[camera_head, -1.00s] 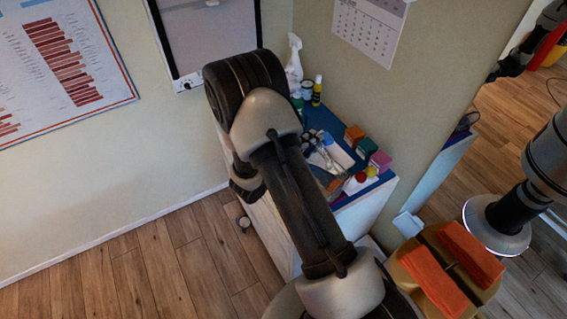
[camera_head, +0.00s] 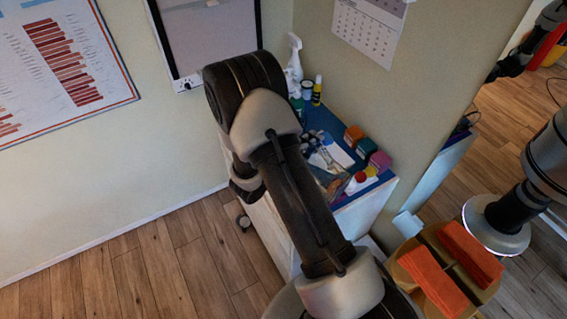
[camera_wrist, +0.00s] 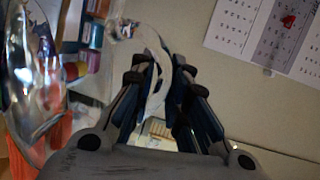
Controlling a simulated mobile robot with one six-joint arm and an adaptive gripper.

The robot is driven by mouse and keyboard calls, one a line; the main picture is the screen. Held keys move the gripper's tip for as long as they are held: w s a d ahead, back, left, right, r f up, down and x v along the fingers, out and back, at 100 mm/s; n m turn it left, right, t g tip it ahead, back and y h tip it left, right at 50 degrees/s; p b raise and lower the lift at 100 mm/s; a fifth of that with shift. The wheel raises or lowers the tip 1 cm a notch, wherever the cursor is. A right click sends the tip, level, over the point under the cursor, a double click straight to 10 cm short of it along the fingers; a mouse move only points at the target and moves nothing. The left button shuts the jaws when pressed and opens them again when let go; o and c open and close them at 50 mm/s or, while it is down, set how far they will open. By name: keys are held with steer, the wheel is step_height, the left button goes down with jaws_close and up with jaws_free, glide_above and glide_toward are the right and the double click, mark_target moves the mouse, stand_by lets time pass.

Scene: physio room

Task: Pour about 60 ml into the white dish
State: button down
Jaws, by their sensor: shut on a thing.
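In the wrist view, my gripper (camera_wrist: 163,78) is closed around the pale curved handle (camera_wrist: 157,98) of a clear, see-through jug (camera_wrist: 34,75). The jug's body fills the left side of that view. Its liquid level cannot be told. In the head view, my arm hides the gripper and covers part of the blue-topped cabinet (camera_head: 317,117). A see-through patch beside the arm, over the cabinet top, may be part of the jug. I cannot make out the white dish for certain in either view.
The cabinet top holds a white spray bottle (camera_head: 294,62), a yellow bottle (camera_head: 317,90), several coloured boxes (camera_head: 366,148) and a red-capped bottle (camera_head: 357,183). Walls stand close behind, with a calendar (camera_head: 368,28). Orange pads (camera_head: 440,283) lie at the lower right. Open floor lies left.

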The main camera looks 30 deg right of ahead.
mark_target(322, 151)
steer(key=shift+w, duration=0.2)
steer(key=s, duration=0.1)
steer(key=s+r+m+b, duration=0.1)
steer(key=s, duration=0.1)
steer(key=s+d+m+b, duration=0.1)
steer(key=shift+s+r+t, duration=0.3)
steer(key=shift+r, duration=0.05)
steer(key=shift+s+d+r+m+t+b, duration=0.2)
steer(key=shift+s+r+m+t+b, duration=0.1)
steer(key=shift+s+r+m, duration=0.25)
steer(key=shift+s+f, duration=0.1)
steer(key=shift+s, duration=0.05)
stand_by(1.3)
